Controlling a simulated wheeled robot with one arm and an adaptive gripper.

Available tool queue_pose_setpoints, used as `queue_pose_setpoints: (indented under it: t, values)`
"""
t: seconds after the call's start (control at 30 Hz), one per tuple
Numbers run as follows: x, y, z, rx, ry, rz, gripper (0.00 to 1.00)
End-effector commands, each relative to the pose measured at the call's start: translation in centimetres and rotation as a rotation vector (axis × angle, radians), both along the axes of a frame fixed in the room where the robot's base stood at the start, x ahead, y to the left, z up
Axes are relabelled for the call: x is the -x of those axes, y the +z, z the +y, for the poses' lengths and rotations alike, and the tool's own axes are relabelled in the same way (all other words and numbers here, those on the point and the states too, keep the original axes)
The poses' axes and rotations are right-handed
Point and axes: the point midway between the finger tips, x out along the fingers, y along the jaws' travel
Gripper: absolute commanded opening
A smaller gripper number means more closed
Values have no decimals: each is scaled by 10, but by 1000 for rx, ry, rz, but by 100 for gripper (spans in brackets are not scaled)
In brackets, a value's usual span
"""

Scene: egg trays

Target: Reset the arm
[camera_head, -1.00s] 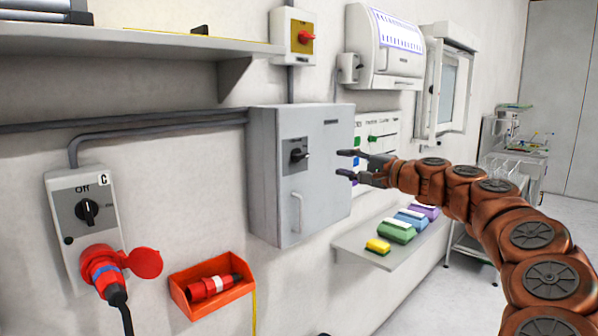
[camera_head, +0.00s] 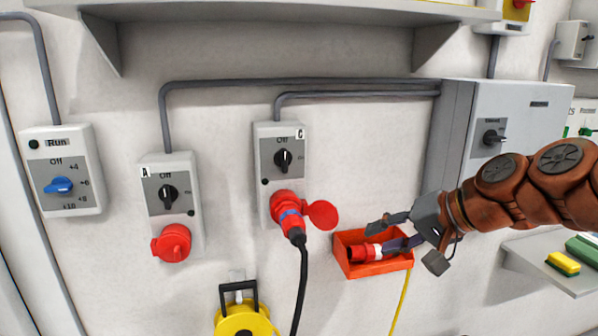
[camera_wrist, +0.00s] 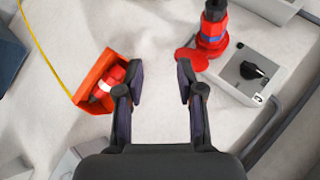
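My gripper (camera_head: 377,237) is at the end of my brown arm, which reaches in from the right in the head view. It is in front of the orange wall box (camera_head: 375,267) and overlaps it in the picture. In the wrist view my gripper (camera_wrist: 160,72) has its two dark fingers well apart, with only bare wall between them. The orange box (camera_wrist: 84,98) with a red-and-white connector (camera_head: 362,252) in it shows left of the fingers. Part of the box and connector is hidden behind the gripper in the head view.
Switch box C (camera_head: 281,145) has a red plug (camera_head: 290,210) in it and a black cable hanging down. Switch box A (camera_head: 168,192) and a blue-knob box (camera_head: 62,170) are further left. A grey cabinet (camera_head: 535,105) is at right, above a shelf with sponges (camera_head: 563,263).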

Motion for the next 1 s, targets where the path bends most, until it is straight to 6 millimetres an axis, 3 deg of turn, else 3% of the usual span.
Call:
queue_pose_setpoints:
  t: [0.1, 0.23, 0.4, 0.5, 0.6, 0.77, 1.0]
  values:
    - [48, -48, 30, 158, 111, 94, 38]
    - [107, -103, 40, 331, 216, 214, 38]
    - [187, -165, 21, 544, 314, 383, 38]
    - [228, -190, 3, 638, 349, 474, 38]
    - [256, -205, -14, 704, 366, 541, 38]
    - [280, -215, -28, 753, 377, 598, 38]
    - [283, -216, -30, 758, 379, 604, 38]
